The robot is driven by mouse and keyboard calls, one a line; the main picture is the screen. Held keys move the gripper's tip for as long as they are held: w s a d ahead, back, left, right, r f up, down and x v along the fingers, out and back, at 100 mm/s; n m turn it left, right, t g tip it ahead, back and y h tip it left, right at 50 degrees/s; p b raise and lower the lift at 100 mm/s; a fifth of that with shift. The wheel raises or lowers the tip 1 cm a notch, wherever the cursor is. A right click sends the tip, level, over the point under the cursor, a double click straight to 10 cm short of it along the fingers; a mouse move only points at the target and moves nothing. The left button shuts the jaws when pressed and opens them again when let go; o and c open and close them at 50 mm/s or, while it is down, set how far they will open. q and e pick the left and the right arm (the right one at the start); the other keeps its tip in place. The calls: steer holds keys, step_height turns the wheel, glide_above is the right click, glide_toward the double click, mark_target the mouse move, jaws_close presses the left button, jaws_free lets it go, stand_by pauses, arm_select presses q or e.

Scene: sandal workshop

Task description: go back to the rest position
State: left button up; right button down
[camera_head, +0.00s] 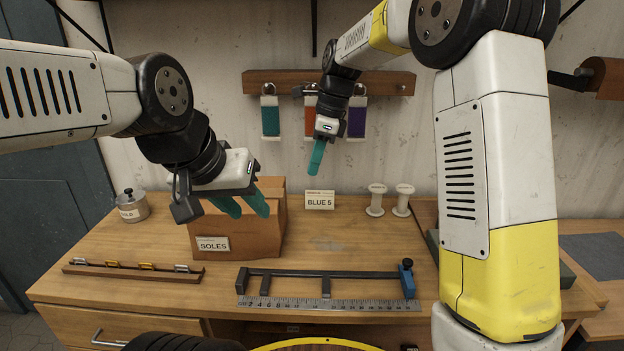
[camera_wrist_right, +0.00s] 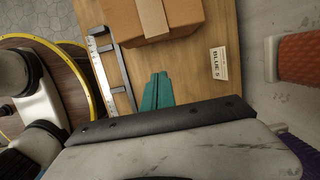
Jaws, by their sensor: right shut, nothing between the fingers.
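My left gripper (camera_head: 252,214) is in the head view above the front of the brown SOLES box. Its two teal fingers stand apart with nothing between them. My right gripper (camera_head: 314,172) hangs in front of the wall, above the BLUE 5 card and below the wall rack. Its teal fingers are together and empty; they also show closed in the right wrist view (camera_wrist_right: 156,92), above the wooden bench top.
The SOLES box (camera_head: 232,236) stands on the bench (camera_head: 350,232) under my left gripper. The BLUE 5 card (camera_head: 320,200), two white spools (camera_head: 376,200), a ruler jig (camera_head: 330,303) and a metal pot (camera_head: 132,207) stand around. The rack (camera_head: 390,83) holds coloured hanging pieces.

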steer(key=s+d+r+n+t, duration=0.3)
steer(key=s+d+r+n, duration=0.4)
steer(key=s+d, duration=0.35)
steer(key=s+d+f+n+t, duration=0.1)
steer(key=s+d+n, duration=0.3)
steer(key=s, duration=0.3)
steer(key=s+d+f+n+t, duration=0.2)
steer(key=s+d+n, duration=0.2)
steer(key=s+n, duration=0.3)
steer(key=shift+s+d+f+h, duration=0.15)
steer(key=shift+f+h, duration=0.15)
steer(key=shift+d, duration=0.1)
